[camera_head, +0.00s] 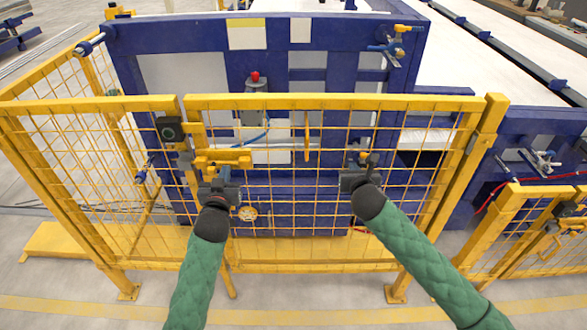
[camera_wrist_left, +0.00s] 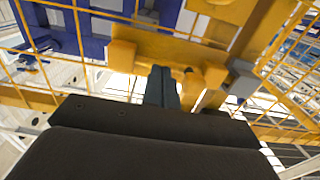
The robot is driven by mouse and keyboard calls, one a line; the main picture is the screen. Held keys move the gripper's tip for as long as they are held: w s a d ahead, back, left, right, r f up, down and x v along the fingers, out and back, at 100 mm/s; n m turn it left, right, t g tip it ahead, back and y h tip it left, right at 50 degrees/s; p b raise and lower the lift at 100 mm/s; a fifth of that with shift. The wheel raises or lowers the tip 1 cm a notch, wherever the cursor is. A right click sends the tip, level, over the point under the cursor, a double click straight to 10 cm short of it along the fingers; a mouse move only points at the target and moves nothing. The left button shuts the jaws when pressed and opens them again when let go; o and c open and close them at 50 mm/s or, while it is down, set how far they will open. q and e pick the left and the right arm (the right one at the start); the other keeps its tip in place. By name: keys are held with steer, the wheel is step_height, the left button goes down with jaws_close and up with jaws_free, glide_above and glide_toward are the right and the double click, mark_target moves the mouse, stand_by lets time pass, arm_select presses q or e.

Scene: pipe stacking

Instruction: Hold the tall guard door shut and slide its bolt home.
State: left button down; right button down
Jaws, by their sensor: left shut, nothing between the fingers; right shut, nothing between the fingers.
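The tall yellow mesh guard door (camera_head: 335,101) stands upright across the middle of the head view, in line with the fence. Its yellow bolt assembly (camera_head: 222,159) sits at the door's left edge, near the post; it also shows in the left wrist view (camera_wrist_left: 190,52). My left gripper (camera_head: 220,178) is shut and empty just below the bolt assembly. In the left wrist view its fingers (camera_wrist_left: 162,85) reach up close to the yellow bolt parts; I cannot tell whether they touch. My right gripper (camera_head: 365,165) is shut and empty, at the door mesh right of centre. Whether it touches the mesh is unclear.
A blue machine with a red button (camera_head: 255,75) stands behind the door. Fixed yellow fence (camera_head: 80,104) runs to the left. A lower yellow gate (camera_head: 540,230) stands at the right. The floor in front is clear.

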arm_select(q)
steer(key=shift+d, duration=0.2)
arm_select(e)
steer(key=shift+w+d+r, duration=0.2)
steer(key=shift+w+r, duration=0.05)
steer(key=shift+r, duration=0.35)
arm_select(q)
steer(key=s, duration=0.7)
arm_select(e)
steer(key=shift+s, duration=0.1)
arm_select(q)
steer(key=shift+w+f, duration=0.2)
arm_select(e)
steer(key=s+f, duration=0.1)
steer(key=s, duration=0.5)
steer(key=shift+s+a, duration=0.2)
steer(key=shift+s, duration=0.2)
steer(key=shift+f, duration=0.1)
